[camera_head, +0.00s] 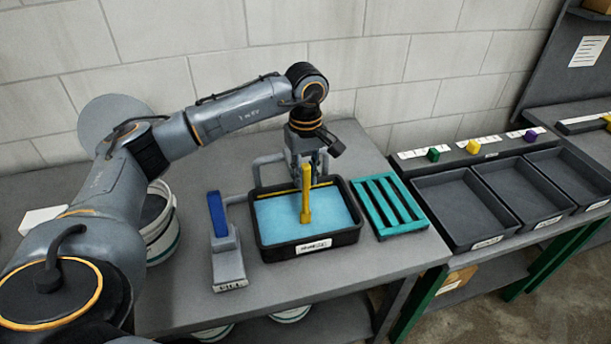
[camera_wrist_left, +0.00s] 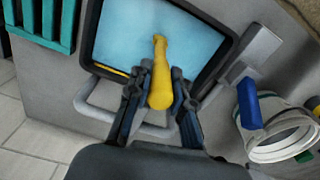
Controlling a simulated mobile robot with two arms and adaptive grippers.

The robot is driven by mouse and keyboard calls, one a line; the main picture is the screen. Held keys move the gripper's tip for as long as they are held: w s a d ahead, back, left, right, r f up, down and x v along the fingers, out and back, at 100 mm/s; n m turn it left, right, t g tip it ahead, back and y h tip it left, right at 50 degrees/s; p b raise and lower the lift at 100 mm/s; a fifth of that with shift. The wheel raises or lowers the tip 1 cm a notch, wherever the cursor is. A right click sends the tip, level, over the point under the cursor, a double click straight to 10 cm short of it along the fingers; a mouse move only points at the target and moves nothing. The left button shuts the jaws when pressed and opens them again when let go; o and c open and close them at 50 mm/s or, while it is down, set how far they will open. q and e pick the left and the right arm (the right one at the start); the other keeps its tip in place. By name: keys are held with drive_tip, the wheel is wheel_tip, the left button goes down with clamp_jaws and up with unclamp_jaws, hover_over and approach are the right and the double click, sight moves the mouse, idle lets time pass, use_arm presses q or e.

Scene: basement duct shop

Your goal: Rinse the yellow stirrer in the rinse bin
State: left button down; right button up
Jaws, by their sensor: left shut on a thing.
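The yellow stirrer (camera_head: 306,190) stands upright over the rinse bin, its lower end at the blue water. My left gripper (camera_head: 307,165) is above the back part of the bin, shut on the stirrer. The left wrist view also shows the stirrer (camera_wrist_left: 160,72) between the two fingers of my left gripper (camera_wrist_left: 160,95). The rinse bin (camera_head: 307,248) is a black tray of light blue water with a white label on its front. Whether the stirrer's tip is under the water is hard to tell. My right gripper is not in view.
A grey stand with a blue handle (camera_head: 217,214) is left of the bin, and a teal slatted rack (camera_head: 388,203) is right of it. White buckets (camera_head: 160,225) stand at the left. Black trays (camera_head: 463,207) with small coloured blocks behind them line the right.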

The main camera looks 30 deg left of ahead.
use_arm(q)
drive_tip(key=shift+r+p, duration=1.45)
drive_tip(key=shift+r, duration=1.5)
